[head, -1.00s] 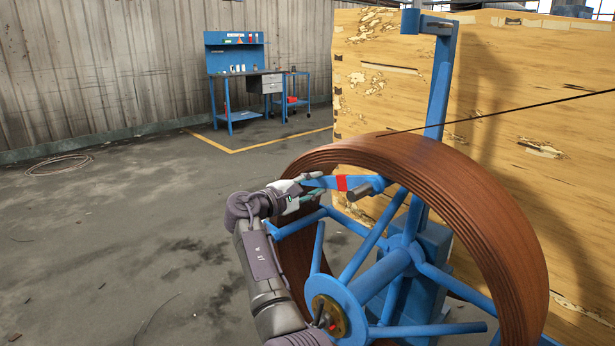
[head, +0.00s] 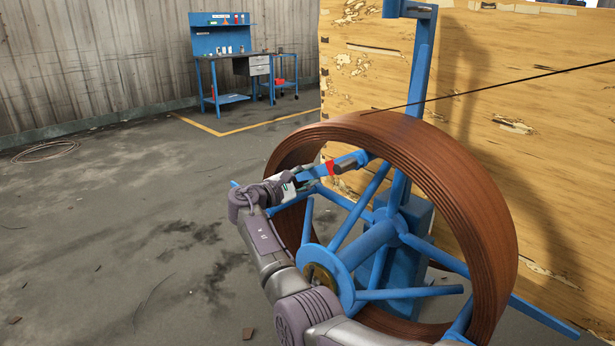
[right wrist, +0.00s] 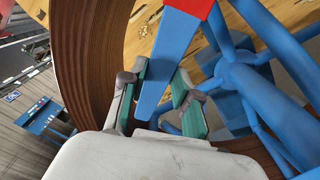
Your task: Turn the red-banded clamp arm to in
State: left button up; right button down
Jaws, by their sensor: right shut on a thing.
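The blue clamp arm (head: 316,172) with its red band (head: 329,168) lies across the open face of the reel, inside the brown coil, sloping up to the right. My right gripper (head: 298,184) is shut on the clamp arm, to the left of the band. In the right wrist view, the clamp arm (right wrist: 170,58) runs between the green-padded fingers of the gripper (right wrist: 165,92), and the red band (right wrist: 191,6) is at the top edge. My left gripper is out of view.
The brown coil (head: 482,205) and blue spokes (head: 362,210) surround the work area. A blue post (head: 421,75) and a wooden wall (head: 530,90) stand behind. A thin dark strand (head: 480,88) runs off right. The floor (head: 120,220) at left is mostly clear; a blue workbench (head: 225,75) is far back.

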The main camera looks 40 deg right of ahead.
jog(key=c, duration=0.8)
grip_release()
jog(key=shift+s+f, duration=0.1)
jog(key=shift+f, duration=0.1)
jog(key=shift+c, duration=0.2)
jog(key=a, duration=1.2)
jog(key=shift+s, duration=0.45)
jog(key=shift+d, duration=0.1)
